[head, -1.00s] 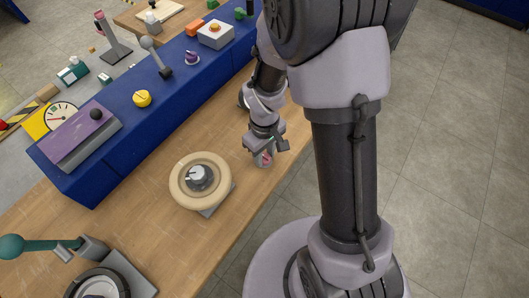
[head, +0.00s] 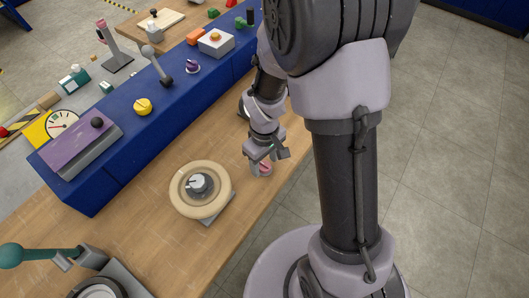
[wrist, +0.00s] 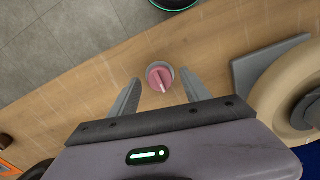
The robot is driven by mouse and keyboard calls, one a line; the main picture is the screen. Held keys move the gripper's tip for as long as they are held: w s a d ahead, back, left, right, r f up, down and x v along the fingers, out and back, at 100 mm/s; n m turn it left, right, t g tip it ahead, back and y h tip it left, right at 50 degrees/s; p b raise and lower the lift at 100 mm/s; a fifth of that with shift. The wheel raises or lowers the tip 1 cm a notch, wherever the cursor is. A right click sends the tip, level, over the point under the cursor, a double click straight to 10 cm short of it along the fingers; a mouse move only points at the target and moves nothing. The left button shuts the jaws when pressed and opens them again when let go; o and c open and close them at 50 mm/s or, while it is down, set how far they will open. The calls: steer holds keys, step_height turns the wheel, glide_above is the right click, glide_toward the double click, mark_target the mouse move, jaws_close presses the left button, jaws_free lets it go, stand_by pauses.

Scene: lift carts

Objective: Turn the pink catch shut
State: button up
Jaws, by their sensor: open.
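The pink catch (wrist: 161,80) is a small round knob with a raised grip bar and a pale line, set in a grey round base near the edge of the wooden bench. In the wrist view it sits between and a little beyond the two fingertips of my gripper (wrist: 159,82). My gripper is open, with one finger on each side of the catch, and I cannot tell whether either touches it. In the head view the catch (head: 265,168) shows just under my gripper (head: 259,170), partly hidden by it.
A cream ring wheel (head: 178,202) with a grey hub stands on the bench close by; it fills the right side of the wrist view. A blue raised shelf (head: 130,130) with knobs and levers runs behind. A teal-knobbed lever (head: 12,252) is at the lower left. Bare bench (head: 110,225) lies between.

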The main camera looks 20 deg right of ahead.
mark_target(265, 164)
step_height(265, 164, up, 17)
steer(key=p, duration=0.6)
